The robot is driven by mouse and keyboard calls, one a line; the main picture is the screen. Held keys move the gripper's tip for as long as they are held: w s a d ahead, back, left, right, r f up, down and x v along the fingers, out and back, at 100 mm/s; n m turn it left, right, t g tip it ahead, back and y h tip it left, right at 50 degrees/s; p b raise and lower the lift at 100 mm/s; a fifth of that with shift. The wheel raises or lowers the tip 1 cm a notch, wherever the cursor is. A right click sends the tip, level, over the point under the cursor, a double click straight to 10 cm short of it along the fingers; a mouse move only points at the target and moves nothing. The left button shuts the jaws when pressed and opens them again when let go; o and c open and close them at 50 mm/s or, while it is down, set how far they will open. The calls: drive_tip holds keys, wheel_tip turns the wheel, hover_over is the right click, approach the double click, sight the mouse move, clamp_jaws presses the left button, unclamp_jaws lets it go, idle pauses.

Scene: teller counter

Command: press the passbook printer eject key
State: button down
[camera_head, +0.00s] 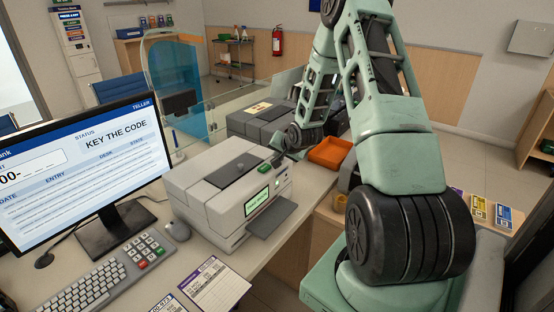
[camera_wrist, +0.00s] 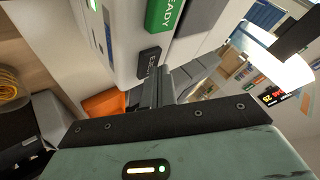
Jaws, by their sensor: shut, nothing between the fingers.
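The passbook printer (camera_head: 215,185) is a pale grey box on the counter, with a lit green display (camera_head: 257,203) and a dark tray at its front. In the wrist view its pale casing (camera_wrist: 130,45) carries a green READY panel (camera_wrist: 164,14) and a dark key (camera_wrist: 148,63) with partly readable lettering starting with E. My gripper (camera_wrist: 164,88) is shut and empty, its dark fingertips right beside this key. I cannot tell whether they touch it. In the head view my gripper (camera_head: 284,157) is at the printer's right end, and my wrist hides the tips there.
Glass panels (camera_head: 235,98) line the counter's far side.

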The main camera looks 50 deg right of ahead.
drive_tip(key=shift+r, duration=0.1)
drive_tip(key=shift+r+p, duration=0.65)
drive_tip(key=shift+r, duration=0.25)
wheel_tip(320, 180, up, 5)
drive_tip(key=p, duration=0.3)
drive_tip(key=shift+p, duration=0.4)
idle(0.6)
